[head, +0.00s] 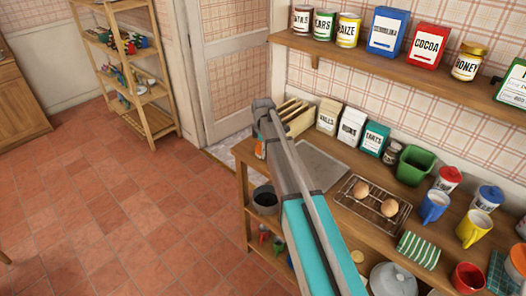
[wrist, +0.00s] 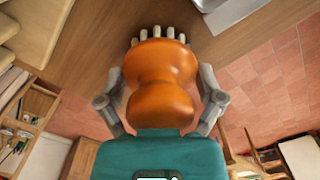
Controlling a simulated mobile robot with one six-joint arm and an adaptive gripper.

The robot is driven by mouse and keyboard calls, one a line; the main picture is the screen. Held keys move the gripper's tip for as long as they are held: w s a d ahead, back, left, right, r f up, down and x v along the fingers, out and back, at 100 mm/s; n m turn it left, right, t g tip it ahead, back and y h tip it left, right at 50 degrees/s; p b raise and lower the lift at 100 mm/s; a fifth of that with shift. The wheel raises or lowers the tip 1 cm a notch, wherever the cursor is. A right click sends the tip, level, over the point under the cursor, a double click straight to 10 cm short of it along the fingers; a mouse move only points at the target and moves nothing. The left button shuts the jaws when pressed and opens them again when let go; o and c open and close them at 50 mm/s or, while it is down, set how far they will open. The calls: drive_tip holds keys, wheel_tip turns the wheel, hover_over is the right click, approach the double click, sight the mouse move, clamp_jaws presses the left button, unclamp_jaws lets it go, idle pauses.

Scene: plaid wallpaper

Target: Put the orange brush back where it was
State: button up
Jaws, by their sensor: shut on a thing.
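The orange brush (wrist: 162,75) fills the middle of the wrist view, with a rounded two-lobed orange body and a row of pale grey tufts at its far end. My gripper (wrist: 160,98) is shut on it, one grey finger on each side. Beyond the brush is the brown wooden worktop (wrist: 110,40); I cannot tell whether the brush touches it. In the head view my arm reaches to the worktop's far left end and covers most of the gripper there. A small orange patch shows beside the arm, too small to identify surely.
The worktop holds a grey sink board (head: 322,165), a wire rack (head: 375,200) with two eggs, cartons (head: 350,127), a green tub (head: 413,165) and mugs (head: 435,206). A wall shelf (head: 400,72) with tins is above. A dark pot (head: 265,199) sits lower down. Open tiled floor lies left.

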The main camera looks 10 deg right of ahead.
drive_tip(key=shift+f, duration=0.15)
drive_tip(key=o, duration=0.7)
wheel_tip(320, 180, up, 12)
drive_tip(key=p, duration=1.2)
drive_tip(key=shift+r, duration=0.2)
idle(0.7)
